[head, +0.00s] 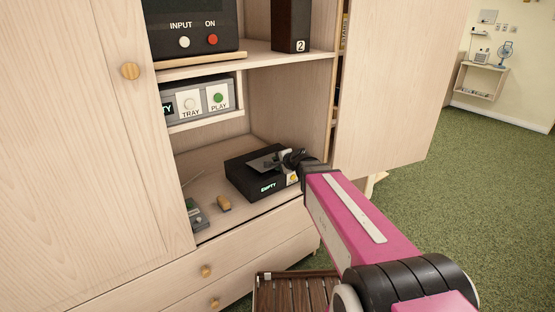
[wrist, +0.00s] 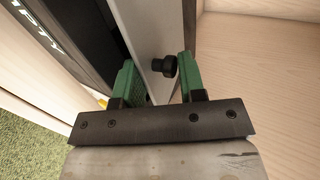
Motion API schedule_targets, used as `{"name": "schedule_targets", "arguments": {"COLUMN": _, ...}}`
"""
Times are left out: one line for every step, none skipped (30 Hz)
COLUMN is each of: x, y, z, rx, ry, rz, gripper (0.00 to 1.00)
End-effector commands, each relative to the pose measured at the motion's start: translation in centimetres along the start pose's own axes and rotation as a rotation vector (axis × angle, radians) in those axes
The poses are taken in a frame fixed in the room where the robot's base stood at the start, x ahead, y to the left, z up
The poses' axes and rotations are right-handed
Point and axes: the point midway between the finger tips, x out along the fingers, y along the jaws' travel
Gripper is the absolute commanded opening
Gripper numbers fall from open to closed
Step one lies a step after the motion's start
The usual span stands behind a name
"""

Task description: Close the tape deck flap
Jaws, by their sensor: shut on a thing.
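The tape deck (head: 249,179) is a black box on the cabinet's lower shelf, with a lit "EMPTY" display on its front. Its grey flap (head: 263,163) stands tilted up from the top, so the deck is open. My gripper (head: 288,160) is at the flap's right side, partly hidden by my arm. In the wrist view, the green fingers of my gripper (wrist: 157,72) lie on either side of the flap (wrist: 155,35), shut on it. A black knob (wrist: 163,66) on the flap sits close to the right finger. The deck's dark body (wrist: 72,38) is at the left.
A grey unit with TRAY and PLAY buttons (head: 200,101) hangs above the deck. A wooden piece (head: 224,203) and a small device (head: 194,217) lie left of it. The open cabinet door (head: 395,95) stands to the right. A slatted wooden stool (head: 297,292) is below.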

Motion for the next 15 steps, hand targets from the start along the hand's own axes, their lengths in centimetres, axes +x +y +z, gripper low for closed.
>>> {"name": "schedule_targets", "arguments": {"x": 0.41, "y": 0.34, "z": 0.04, "rx": -0.001, "ry": -0.006, "rz": 0.005, "gripper": 0.0}}
{"name": "schedule_targets", "arguments": {"x": 0.46, "y": 0.44, "z": 0.03, "rx": -0.001, "ry": -0.006, "rz": 0.006, "gripper": 0.0}}
{"name": "schedule_targets", "arguments": {"x": 0.52, "y": 0.57, "z": 0.03, "rx": -0.001, "ry": -0.006, "rz": 0.006, "gripper": 0.0}}
{"name": "schedule_targets", "arguments": {"x": 0.55, "y": 0.65, "z": 0.03, "rx": -0.001, "ry": -0.006, "rz": 0.006, "gripper": 0.0}}
{"name": "schedule_targets", "arguments": {"x": 0.59, "y": 0.72, "z": 0.03, "rx": -0.001, "ry": -0.006, "rz": 0.006, "gripper": 0.0}}
{"name": "schedule_targets", "arguments": {"x": 0.63, "y": 0.79, "z": 0.03, "rx": -0.001, "ry": -0.006, "rz": 0.006, "gripper": 0.0}}
{"name": "schedule_targets", "arguments": {"x": 0.66, "y": 0.84, "z": 0.03, "rx": -0.001, "ry": -0.006, "rz": 0.006, "gripper": 0.0}}
{"name": "schedule_targets", "arguments": {"x": 0.68, "y": 0.87, "z": 0.03, "rx": -0.001, "ry": -0.006, "rz": 0.006, "gripper": 0.0}}
{"name": "schedule_targets", "arguments": {"x": 0.71, "y": 0.91, "z": 0.03, "rx": -0.002, "ry": -0.006, "rz": 0.006, "gripper": 0.0}}
{"name": "schedule_targets", "arguments": {"x": 0.72, "y": 0.94, "z": 0.02, "rx": -0.002, "ry": -0.006, "rz": 0.006, "gripper": 0.0}}
{"name": "schedule_targets", "arguments": {"x": 0.74, "y": 0.96, "z": 0.02, "rx": -0.002, "ry": -0.006, "rz": 0.006, "gripper": 0.0}}
{"name": "schedule_targets", "arguments": {"x": 0.76, "y": 0.98, "z": 0.02, "rx": -0.002, "ry": -0.006, "rz": 0.007, "gripper": 0.0}}
{"name": "schedule_targets", "arguments": {"x": 0.77, "y": 0.99, "z": 0.02, "rx": -0.002, "ry": -0.007, "rz": 0.007, "gripper": 0.0}}
{"name": "schedule_targets", "arguments": {"x": 0.78, "y": 1.0, "z": 0.02, "rx": -0.002, "ry": -0.007, "rz": 0.007, "gripper": 0.0}}
{"name": "schedule_targets", "arguments": {"x": 0.8, "y": 1.01, "z": 0.02, "rx": -0.002, "ry": -0.007, "rz": 0.007, "gripper": 0.0}}
